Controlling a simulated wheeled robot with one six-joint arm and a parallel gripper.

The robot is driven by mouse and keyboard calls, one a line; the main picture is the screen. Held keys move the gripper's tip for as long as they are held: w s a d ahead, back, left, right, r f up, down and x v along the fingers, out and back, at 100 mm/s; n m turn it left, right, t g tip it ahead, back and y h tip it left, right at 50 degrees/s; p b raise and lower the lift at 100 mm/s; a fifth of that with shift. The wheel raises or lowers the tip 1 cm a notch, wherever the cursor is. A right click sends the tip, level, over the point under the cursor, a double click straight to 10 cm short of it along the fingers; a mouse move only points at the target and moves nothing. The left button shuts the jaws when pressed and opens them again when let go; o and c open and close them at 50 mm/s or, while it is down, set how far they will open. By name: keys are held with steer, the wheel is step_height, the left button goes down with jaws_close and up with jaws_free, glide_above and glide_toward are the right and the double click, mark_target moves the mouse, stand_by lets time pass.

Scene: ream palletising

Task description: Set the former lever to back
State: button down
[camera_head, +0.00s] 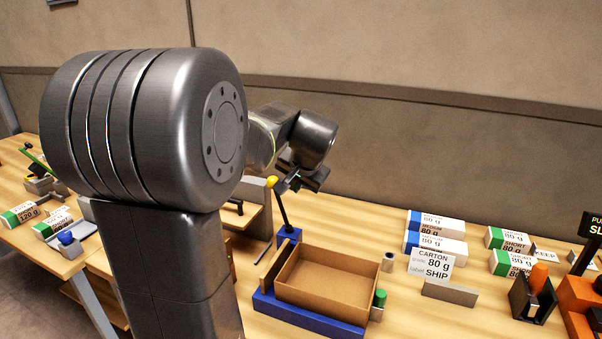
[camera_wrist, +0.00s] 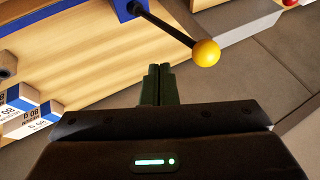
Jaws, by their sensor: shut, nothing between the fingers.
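The former lever is a black rod with a yellow knob (camera_head: 272,182), rising from a blue block (camera_head: 288,235) at the back left corner of the former. The rod leans to the left in the head view. In the wrist view the yellow knob (camera_wrist: 206,53) is right of my fingertips, with a gap in the picture. My gripper (camera_wrist: 159,70) is shut and empty. In the head view my gripper (camera_head: 290,182) is close beside the knob; whether it touches cannot be told there. An open brown carton (camera_head: 325,283) sits in the blue former (camera_head: 300,316).
A sign (camera_head: 434,265) reading CARTON 80 g SHIP stands right of the carton. Wrapped reams (camera_head: 436,232) lie behind it. An orange-handled tool in a dark holder (camera_head: 533,298) is at right. A green knob (camera_head: 380,298) is at the former's right corner. My arm hides the table's left middle.

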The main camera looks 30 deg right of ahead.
mark_target(269, 181)
steer(key=w+a, duration=0.2)
steer(key=w, duration=0.1)
steer(key=shift+p, duration=0.3)
steer(key=w+a, duration=0.1)
steer(key=w, duration=0.1)
steer(key=w+a, duration=0.1)
steer(key=shift+w+a+f, duration=0.15)
steer(key=shift+a+f, duration=0.15)
steer(key=shift+a, duration=0.05)
steer(key=shift+r, duration=0.1)
